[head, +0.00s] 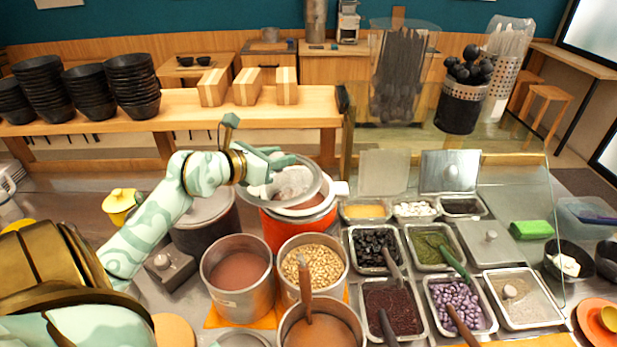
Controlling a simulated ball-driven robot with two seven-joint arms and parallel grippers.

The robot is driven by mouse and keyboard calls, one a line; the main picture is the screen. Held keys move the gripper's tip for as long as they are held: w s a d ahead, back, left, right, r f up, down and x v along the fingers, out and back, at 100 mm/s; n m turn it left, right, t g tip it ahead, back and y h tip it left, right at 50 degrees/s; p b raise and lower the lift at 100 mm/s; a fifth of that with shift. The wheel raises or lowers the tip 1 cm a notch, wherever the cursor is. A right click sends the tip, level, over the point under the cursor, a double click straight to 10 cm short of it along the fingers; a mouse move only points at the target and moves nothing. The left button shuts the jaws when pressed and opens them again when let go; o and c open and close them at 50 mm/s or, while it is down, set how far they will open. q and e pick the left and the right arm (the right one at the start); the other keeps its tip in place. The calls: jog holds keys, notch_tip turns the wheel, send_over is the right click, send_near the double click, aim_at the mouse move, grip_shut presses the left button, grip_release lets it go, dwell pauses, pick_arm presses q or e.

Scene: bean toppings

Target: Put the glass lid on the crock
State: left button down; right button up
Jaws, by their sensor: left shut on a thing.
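The round glass lid (299,178) is see-through with a pale rim. My left gripper (268,162) is shut on it near its left side and holds it over the orange-red crock (305,234). The crock has a white rim and a white handle (342,187) at its right. The lid covers much of the crock's mouth in the head view and sits a little toward the back left of it. I cannot tell whether lid and rim touch. My right gripper is out of view.
Steel pots of brown paste (214,281) and beans (337,286) stand in front of the crock. A covered dark pot (203,226) is at its left. Topping trays (355,269) fill the counter at right, behind a clear glass guard (500,150).

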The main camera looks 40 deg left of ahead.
pick_arm(q)
jog(key=w, duration=0.1)
jog(key=w+a+f, duration=0.1)
jog(key=w, duration=0.1)
jog(key=w+a+f, duration=0.1)
jog(key=w, duration=0.1)
jog(key=shift+w+f, duration=0.1)
jog(key=shift+f, duration=0.05)
jog(key=w+a+f+b, duration=0.1)
jog(key=w+f+b, duration=0.1)
jog(key=w+f, duration=0.3)
notch_tip(320, 180, down, 4)
jog(key=shift+w+a+f+b, duration=0.2)
jog(key=shift+a+b, duration=0.1)
jog(key=shift+a, duration=0.1)
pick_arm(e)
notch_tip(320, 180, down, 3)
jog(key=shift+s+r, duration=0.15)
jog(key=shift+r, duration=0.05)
pick_arm(q)
jog(key=shift+f, duration=0.1)
jog(key=c, duration=1)
grip_release()
jog(key=shift+f, duration=0.1)
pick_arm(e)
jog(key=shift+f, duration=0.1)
